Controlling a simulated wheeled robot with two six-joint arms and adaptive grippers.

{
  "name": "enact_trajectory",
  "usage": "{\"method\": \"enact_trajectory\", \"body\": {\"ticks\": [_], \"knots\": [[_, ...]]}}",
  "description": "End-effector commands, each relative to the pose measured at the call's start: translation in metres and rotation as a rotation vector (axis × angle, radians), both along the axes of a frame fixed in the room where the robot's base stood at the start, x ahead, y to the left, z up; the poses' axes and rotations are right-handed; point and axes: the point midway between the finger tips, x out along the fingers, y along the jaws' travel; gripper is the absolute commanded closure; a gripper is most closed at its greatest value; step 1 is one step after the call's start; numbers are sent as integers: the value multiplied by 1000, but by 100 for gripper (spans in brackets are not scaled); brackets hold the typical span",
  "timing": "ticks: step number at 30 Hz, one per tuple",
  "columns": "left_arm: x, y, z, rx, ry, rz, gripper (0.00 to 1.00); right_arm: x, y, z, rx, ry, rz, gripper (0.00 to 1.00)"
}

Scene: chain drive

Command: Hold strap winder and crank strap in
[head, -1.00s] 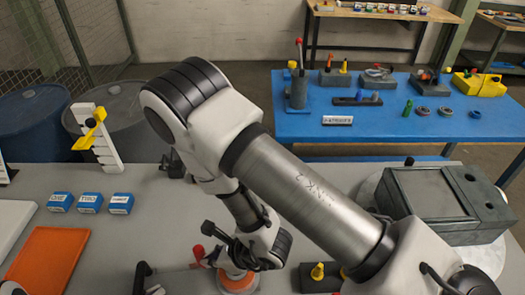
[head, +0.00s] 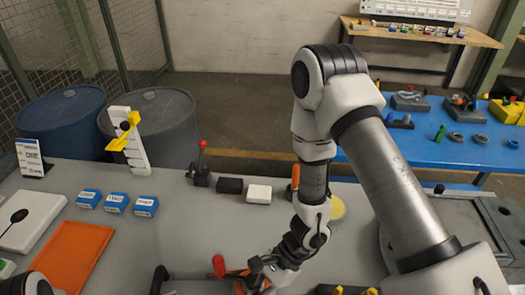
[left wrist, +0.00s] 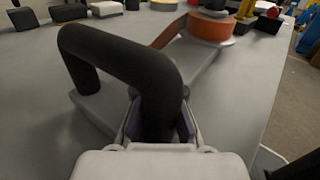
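The strap winder's black handle (head: 158,278) shows at the bottom of the head view. In the left wrist view the same black handle (left wrist: 120,55) rises from a grey base plate, and my left gripper (left wrist: 160,125) has its fingers closed around one leg. An orange strap drum (left wrist: 212,28) sits farther along the base, with orange strap (left wrist: 170,32) leading from it. In the head view a red knob (head: 218,265) stands beside the orange part of the winder. My right gripper (head: 260,268) is just right of this knob; its fingertips are too small and dark to read.
An orange tray (head: 62,255) and blue boxes (head: 116,203) lie left on the grey table. A red-knobbed lever (head: 201,172), a black block (head: 230,185) and a white block (head: 258,193) stand behind. My right arm covers much of the right side.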

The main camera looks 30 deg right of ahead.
Motion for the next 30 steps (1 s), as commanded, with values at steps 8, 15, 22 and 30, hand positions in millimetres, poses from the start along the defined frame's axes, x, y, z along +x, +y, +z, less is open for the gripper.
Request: {"method": "enact_trajectory", "body": {"ticks": [8, 15, 22, 30], "knots": [[0, 0, -1, 2, 0, 1, 100, -21, -32, 0, 2, 0, 204, 100], [0, 0, -1, 2, 0, 1, 100, -26, -74, 0, 1, -3, 202, 100], [0, 0, -1, 2, 0, 0, 100, -17, -104, -1, 0, -4, 204, 100], [0, 0, -1, 1, 0, 0, 100, 6, -142, -1, -1, -3, 344, 100]]}}
